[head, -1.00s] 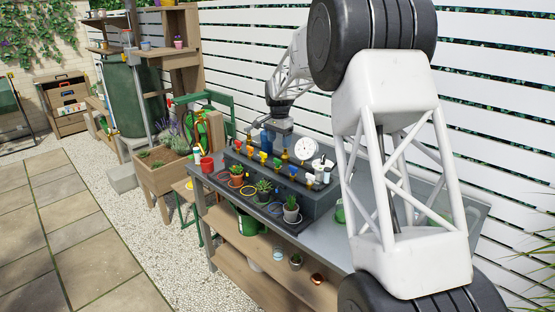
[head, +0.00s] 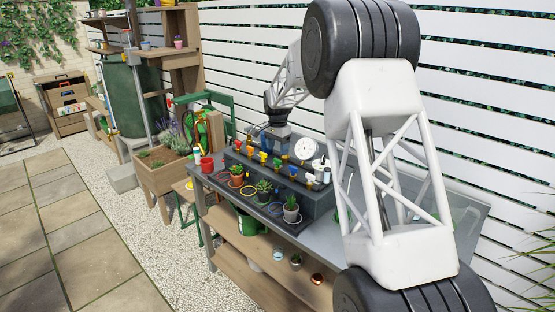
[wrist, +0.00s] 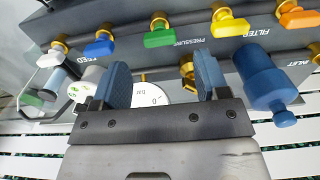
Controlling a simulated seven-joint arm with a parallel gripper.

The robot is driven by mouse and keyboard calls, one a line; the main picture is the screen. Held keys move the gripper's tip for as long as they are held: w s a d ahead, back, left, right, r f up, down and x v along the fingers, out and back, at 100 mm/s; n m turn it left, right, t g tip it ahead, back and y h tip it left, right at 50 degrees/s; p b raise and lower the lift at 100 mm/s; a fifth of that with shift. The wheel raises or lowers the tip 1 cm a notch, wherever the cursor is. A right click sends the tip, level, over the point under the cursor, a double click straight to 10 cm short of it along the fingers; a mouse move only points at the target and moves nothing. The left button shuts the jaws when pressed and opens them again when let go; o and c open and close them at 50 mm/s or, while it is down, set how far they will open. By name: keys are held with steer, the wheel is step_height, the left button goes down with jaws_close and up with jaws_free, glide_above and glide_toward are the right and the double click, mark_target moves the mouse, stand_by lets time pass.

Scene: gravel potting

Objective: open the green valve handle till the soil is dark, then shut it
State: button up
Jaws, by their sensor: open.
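In the wrist view the green handle lies beyond the fingertips, near the middle of the gap; no contact shows. In the head view my gripper (head: 275,134) is above and behind the row of handles. Potted plants stand in front of the manifold; their soil is too small to judge.
A blue handle (wrist: 98,47) and a yellow handle (wrist: 230,22) flank the green one. A white dial gauge (wrist: 150,95) is partly hidden behind the fingers. A blue cylinder (wrist: 265,75) stands close beside the right finger. A red cup (head: 207,164) is at the bench's left end.

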mark_target(278, 163)
steer(key=shift+f, duration=2.6)
steer(key=c, duration=0.9)
